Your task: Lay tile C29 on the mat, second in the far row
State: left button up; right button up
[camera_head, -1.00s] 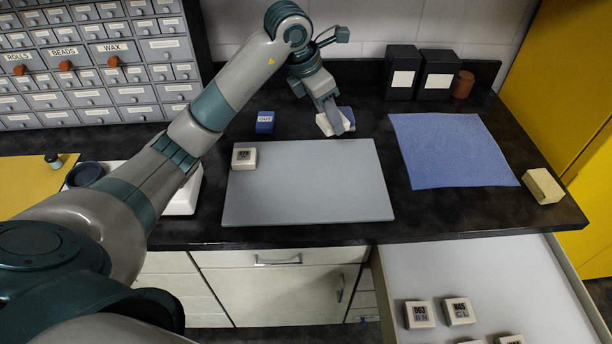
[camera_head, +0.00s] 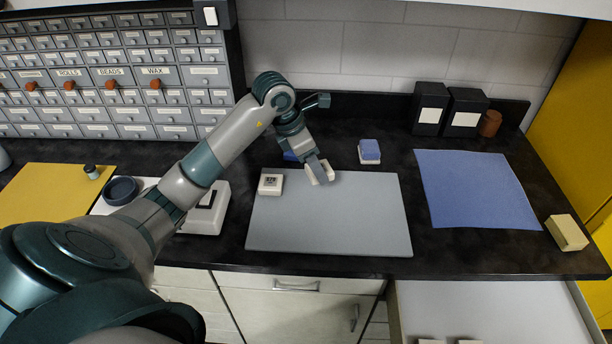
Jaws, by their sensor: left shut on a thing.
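The grey mat (camera_head: 330,225) lies on the dark counter. One pale tile (camera_head: 270,184) with dark print lies at its far left corner. My left gripper (camera_head: 319,172) is shut on another pale tile (camera_head: 328,175), to the right of the first, at the mat's far edge. The fingers cover part of the held tile, and its lettering cannot be read. I cannot tell whether it touches the mat. My right gripper is not in view.
A blue-topped white block (camera_head: 369,150) stands behind the mat. A blue box (camera_head: 290,156) is partly hidden behind my left gripper. A blue cloth (camera_head: 475,190) and a cream block (camera_head: 567,232) lie right. An open drawer (camera_head: 500,310) is below. The mat's middle is clear.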

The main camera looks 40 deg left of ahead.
aim_at(307, 173)
pick_arm(q)
jog(key=shift+s+a+f, duration=0.5)
jog(key=shift+a, duration=0.25)
jog(key=shift+s+a+f+p, duration=0.1)
jog(key=shift+a+f+p, duration=0.1)
jog(key=shift+a+p, duration=0.1)
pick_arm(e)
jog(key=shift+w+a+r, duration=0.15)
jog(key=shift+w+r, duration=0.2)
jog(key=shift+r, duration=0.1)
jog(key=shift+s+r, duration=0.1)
pick_arm(q)
jog(key=shift+d+f+p, duration=0.1)
jog(key=shift+f+p, duration=0.2)
jog(key=shift+f, duration=0.05)
notch_tip(307, 173, down, 3)
jog(key=shift+r+p, duration=0.1)
jog(key=shift+p, duration=0.5)
jog(key=shift+f, duration=0.25)
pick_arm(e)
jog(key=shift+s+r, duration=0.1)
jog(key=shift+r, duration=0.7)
pick_arm(q)
jog(key=shift+f, duration=0.1)
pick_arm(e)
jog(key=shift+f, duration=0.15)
